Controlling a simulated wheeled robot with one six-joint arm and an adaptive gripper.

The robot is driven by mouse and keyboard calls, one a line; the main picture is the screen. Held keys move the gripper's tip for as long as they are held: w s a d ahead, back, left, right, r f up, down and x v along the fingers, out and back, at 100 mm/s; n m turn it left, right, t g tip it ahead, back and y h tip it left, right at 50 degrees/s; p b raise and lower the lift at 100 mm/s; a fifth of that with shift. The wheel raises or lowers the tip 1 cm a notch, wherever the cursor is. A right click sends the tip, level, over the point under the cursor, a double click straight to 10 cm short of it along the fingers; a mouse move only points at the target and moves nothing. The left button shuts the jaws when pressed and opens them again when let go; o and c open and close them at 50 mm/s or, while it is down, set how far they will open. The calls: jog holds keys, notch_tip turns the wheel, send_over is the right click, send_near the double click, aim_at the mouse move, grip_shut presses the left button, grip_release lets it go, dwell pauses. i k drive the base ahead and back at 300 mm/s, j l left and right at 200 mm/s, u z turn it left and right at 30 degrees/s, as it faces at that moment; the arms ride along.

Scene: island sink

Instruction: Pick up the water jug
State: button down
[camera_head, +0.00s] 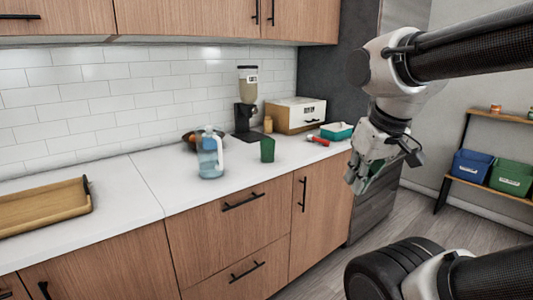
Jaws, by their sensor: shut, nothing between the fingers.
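The water jug (209,158) is a clear bluish jug with a white handle on its right side. It stands upright on the white countertop (150,185), near the front edge. My gripper (357,186) is in front of the counter's right end, well to the right of the jug and apart from it. Its fingers are shut with nothing visible between them.
A green cup (267,150) stands right of the jug, and a dark bowl (190,138) is behind it. A dispenser (247,100), a bread box (296,115), a red-handled item (318,141) and a teal container (337,131) are further right. A wooden tray (45,207) lies left. Upper cabinets overhang the counter.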

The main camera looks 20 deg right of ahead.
aim_at(209, 145)
jog(key=i+l+u, duration=0.15)
jog(key=l, duration=0.4)
jog(key=i+l+u, duration=0.1)
jog(key=l, duration=0.45)
jog(key=i+l+u, duration=0.15)
jog(key=l, duration=0.45)
jog(key=i+l+u, duration=0.1)
jog(key=l, duration=0.5)
jog(key=i+l+u, duration=0.15)
jog(key=l, duration=0.45)
jog(key=i+l+u, duration=0.1)
jog(key=i+l, duration=0.35)
jog(key=l, duration=0.1)
